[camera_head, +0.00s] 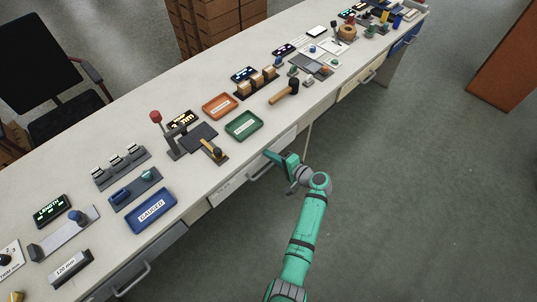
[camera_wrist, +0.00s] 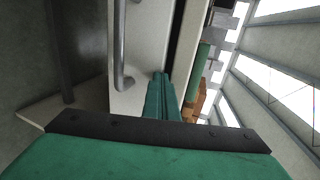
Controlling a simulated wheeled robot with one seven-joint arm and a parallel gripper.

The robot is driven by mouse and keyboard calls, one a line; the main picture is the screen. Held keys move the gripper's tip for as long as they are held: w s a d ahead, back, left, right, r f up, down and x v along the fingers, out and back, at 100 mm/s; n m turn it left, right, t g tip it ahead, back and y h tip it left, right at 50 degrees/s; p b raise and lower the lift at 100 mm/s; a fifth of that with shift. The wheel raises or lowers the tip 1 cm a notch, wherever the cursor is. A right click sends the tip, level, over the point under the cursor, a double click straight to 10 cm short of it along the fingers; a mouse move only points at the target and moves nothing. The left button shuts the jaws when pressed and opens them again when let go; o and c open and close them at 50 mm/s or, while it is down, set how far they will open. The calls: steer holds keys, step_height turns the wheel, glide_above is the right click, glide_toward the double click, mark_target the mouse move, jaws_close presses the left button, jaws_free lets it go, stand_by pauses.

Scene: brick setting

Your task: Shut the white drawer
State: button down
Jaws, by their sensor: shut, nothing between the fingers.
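The white drawer (camera_head: 228,187) is in the front of the long bench, below the green tray in the head view. Its bar handle (camera_head: 262,173) faces the aisle. My gripper (camera_head: 268,154) is at the drawer front, beside the handle, with its fingers shut and empty. In the wrist view the shut fingertips (camera_wrist: 160,77) point at the white drawer front (camera_wrist: 147,45), to the right of the handle (camera_wrist: 121,50). A dark gap runs along the drawer's upper edge there. I cannot tell whether the fingertips touch the front.
A grey drawer (camera_head: 150,262) is at the near left, and a cream drawer (camera_head: 357,86) and a blue drawer (camera_head: 404,42) are farther along. Trays, levers and a mallet (camera_head: 285,92) lie on the bench top. The floor (camera_head: 400,200) to the right is clear.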

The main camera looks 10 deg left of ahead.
steer(key=f+v, duration=0.1)
steer(key=v, duration=1.2)
steer(key=shift+s+d+r, duration=0.15)
steer(key=shift+s+d, duration=0.1)
steer(key=shift+d, duration=0.2)
steer(key=s+a+f+m+h, duration=0.1)
steer(key=s+f+h, duration=0.4)
steer(key=s+f, duration=0.5)
steer(key=s+f+t+h, duration=0.25)
steer(key=s+h, duration=0.25)
steer(key=s, duration=0.8)
steer(key=s+d+r+n+t+h, duration=0.1)
steer(key=s+d+r+n+h, duration=0.15)
steer(key=s+r, duration=0.75)
steer(key=s+a+r+n+t, duration=0.1)
steer(key=s+r, duration=0.3)
steer(key=r, duration=0.4)
steer(key=s+a+r+n+t, duration=0.1)
steer(key=s+r+n+t, duration=0.1)
steer(key=r, duration=0.6)
steer(key=shift+s+n+t, duration=0.35)
steer(key=shift+s+n, duration=0.5)
steer(key=shift+n, duration=0.2)
